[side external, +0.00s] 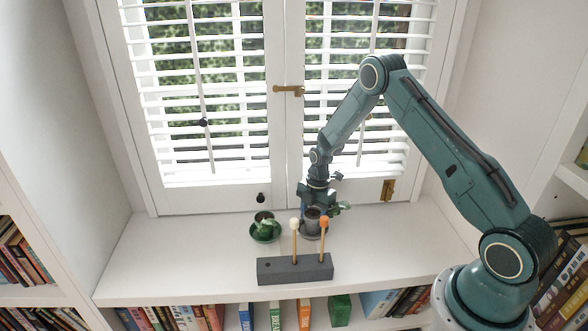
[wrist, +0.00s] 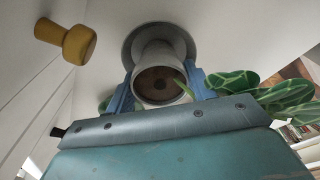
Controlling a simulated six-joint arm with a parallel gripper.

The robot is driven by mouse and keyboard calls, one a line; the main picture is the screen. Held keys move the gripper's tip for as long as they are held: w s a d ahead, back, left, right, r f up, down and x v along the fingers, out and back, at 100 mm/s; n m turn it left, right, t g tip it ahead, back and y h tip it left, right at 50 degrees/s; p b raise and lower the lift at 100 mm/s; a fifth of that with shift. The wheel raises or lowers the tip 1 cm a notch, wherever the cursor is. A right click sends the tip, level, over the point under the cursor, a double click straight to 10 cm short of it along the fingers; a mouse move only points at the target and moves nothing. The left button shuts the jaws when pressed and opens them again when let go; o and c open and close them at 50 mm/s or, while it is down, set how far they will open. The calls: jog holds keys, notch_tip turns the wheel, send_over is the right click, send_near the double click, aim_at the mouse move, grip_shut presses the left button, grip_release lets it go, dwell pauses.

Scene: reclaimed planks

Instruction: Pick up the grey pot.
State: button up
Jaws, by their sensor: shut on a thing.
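The grey pot (side external: 312,223) is at the middle of the white sill, partly hidden under my gripper (side external: 314,209). In the wrist view the pot (wrist: 161,88) shows its round rim and dark brown inside, between my two blue fingers. My gripper is shut on the pot. Green leaves with pale veins (wrist: 285,92) stick out to the right of it. A grey saucer (wrist: 130,52) shows beyond the pot, and its edge also shows below the pot in the side view. I cannot tell whether the pot touches the saucer.
A dark grey block (side external: 294,270) in front holds two upright sticks, one white-tipped and one orange-tipped, close to the pot. The shuttered window (side external: 210,100) rises behind. The sill's left part is clear.

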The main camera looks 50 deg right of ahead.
notch_tip(320, 180, up, 20)
dwell(0.6)
dwell(0.7)
jog(key=shift+r, duration=1.4)
notch_tip(320, 180, down, 19)
jog(key=m, duration=0.3)
jog(key=shift+f, duration=0.2)
jog(key=shift+f, duration=0.15)
jog(key=shift+f, duration=1.3)
